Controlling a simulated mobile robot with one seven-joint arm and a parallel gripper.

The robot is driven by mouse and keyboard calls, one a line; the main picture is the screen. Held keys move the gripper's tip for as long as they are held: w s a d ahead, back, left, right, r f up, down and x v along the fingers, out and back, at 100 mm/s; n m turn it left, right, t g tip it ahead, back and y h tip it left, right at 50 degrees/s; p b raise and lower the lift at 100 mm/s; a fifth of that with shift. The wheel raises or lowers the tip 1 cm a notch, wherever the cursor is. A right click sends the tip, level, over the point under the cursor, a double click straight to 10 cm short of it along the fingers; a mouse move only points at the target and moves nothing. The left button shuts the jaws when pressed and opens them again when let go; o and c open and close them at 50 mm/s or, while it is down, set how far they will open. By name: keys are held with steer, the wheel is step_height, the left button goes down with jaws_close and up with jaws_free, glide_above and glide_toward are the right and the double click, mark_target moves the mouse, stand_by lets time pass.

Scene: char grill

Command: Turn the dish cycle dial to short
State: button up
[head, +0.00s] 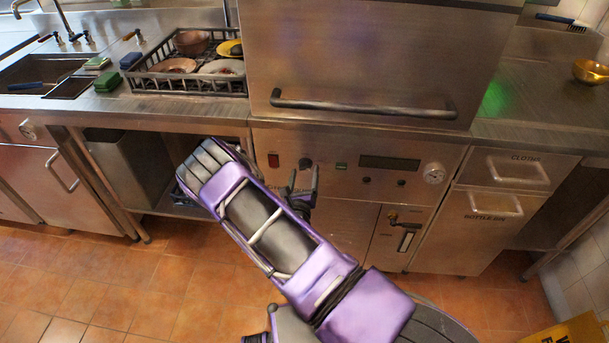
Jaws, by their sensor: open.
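The dishwasher's front panel (457,158) is below its big steel hood. A round black dial (305,163) sits on the left part of the panel, between a red switch and a small green light. I cannot read the labels around it or its setting. My gripper (303,174) is open, with its two dark fingers pointing up toward the panel. Their tips are just below the dial in the picture, one to each side. I cannot tell whether they touch it. My purple arm covers part of the view below and left of it.
The red switch (273,160), green light (341,166), display (390,163), small black knobs (366,180) and gauge (433,176) share the panel. A long bar handle (362,108) juts out above. A dish rack (190,88) stands on the left counter.

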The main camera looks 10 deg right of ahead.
jaws_close()
stand_by(0.4)
steer(key=shift+n, duration=0.3)
steer(key=n+p, duration=0.1)
steer(key=n, duration=0.5)
steer(key=n+p, duration=0.1)
steer(key=n, duration=0.6)
steer(key=shift+s+d+r, duration=0.1)
steer(key=shift+d+r, duration=0.1)
steer(key=shift+n, duration=0.3)
